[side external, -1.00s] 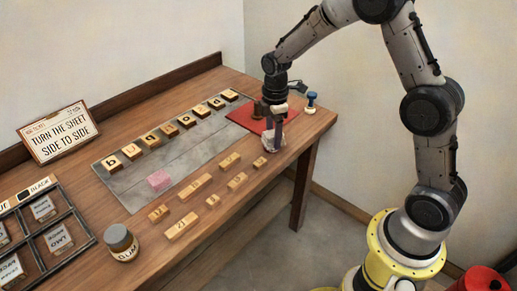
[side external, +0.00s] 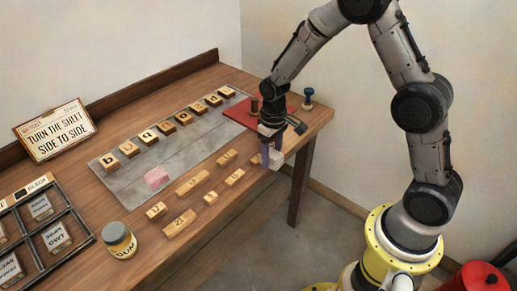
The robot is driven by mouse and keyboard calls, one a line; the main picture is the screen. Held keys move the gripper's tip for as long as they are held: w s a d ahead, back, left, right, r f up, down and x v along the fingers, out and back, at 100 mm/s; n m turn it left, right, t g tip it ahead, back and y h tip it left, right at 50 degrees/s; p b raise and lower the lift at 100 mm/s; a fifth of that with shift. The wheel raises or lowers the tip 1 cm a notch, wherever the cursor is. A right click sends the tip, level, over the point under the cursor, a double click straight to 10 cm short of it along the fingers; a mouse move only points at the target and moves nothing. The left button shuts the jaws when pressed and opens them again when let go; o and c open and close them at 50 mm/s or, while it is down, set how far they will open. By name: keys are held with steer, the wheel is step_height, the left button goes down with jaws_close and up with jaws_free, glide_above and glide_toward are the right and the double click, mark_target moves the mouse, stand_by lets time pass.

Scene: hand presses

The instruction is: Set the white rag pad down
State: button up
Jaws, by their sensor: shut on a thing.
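The white rag pad (side external: 276,160) is between the fingers of my gripper (side external: 271,156), near the front edge of the table at its right end. My gripper is shut on the pad and points down. The fingers hide part of the pad. I cannot tell whether the pad touches the tabletop or hangs just above it.
Several wooden blocks (side external: 193,183) lie left of my gripper. A jar (side external: 119,241) stands front left.

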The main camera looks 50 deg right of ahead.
steer(key=shift+d, duration=2.3)
steer(key=a, duration=0.5)
steer(key=shift+a, duration=0.4)
steer(key=shift+s+a+n, duration=0.15)
steer(key=shift+n, duration=0.25)
steer(key=shift+s+n, duration=0.15)
steer(key=shift+n, duration=0.25)
steer(key=shift+r+n, duration=0.2)
steer(key=shift+n, duration=0.6)
steer(key=shift+r+n, duration=0.35)
steer(key=shift+n, duration=0.45)
steer(key=w+a+r+n, duration=0.1)
steer(key=w+r+n, duration=0.7)
steer(key=n, duration=0.5)
steer(key=shift+w+a+r, duration=0.2)
steer(key=shift+a+r, duration=0.05)
steer(key=shift+r, duration=0.25)
